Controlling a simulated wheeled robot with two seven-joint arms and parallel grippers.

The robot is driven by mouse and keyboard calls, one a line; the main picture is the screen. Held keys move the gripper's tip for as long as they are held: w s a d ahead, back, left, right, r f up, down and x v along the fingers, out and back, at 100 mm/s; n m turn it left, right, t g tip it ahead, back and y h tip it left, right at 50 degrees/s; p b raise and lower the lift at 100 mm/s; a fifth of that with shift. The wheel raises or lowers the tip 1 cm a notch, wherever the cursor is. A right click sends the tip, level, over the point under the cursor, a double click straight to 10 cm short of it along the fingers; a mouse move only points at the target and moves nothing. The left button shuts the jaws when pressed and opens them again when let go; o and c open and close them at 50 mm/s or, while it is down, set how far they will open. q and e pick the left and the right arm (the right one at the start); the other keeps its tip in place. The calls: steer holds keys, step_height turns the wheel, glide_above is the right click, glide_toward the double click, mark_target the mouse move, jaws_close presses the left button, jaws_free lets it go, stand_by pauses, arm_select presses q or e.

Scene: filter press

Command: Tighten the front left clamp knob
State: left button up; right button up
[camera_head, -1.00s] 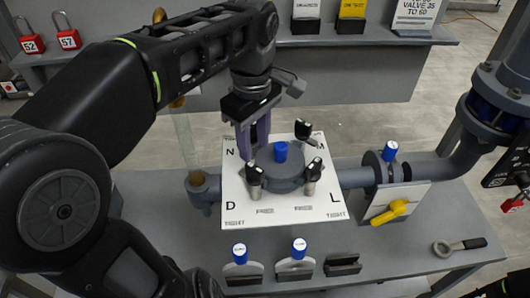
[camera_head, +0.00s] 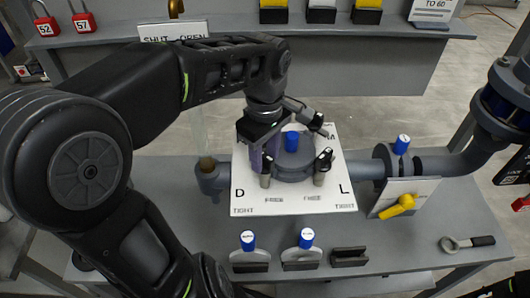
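The filter housing (camera_head: 293,165) is a grey round body with a blue cap (camera_head: 291,141) on a white plate (camera_head: 290,205) lettered D and L in front. The front left clamp knob (camera_head: 265,181) is mostly hidden; its metal lower part shows below my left gripper (camera_head: 263,162). My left gripper points down, its purple fingers at this knob. I cannot tell whether they touch it or how far apart they are. The front right clamp knob (camera_head: 323,164) is black on a metal post and stands clear. My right gripper is not in view.
Two blue-topped pieces (camera_head: 248,241) (camera_head: 306,238) stand in holders along the bench front. A wrench (camera_head: 466,243) lies at the right. The plate's front has FREE and TIGHT marks.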

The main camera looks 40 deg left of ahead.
arm_select(q)
steer(key=shift+c, duration=0.5)
jaws_close()
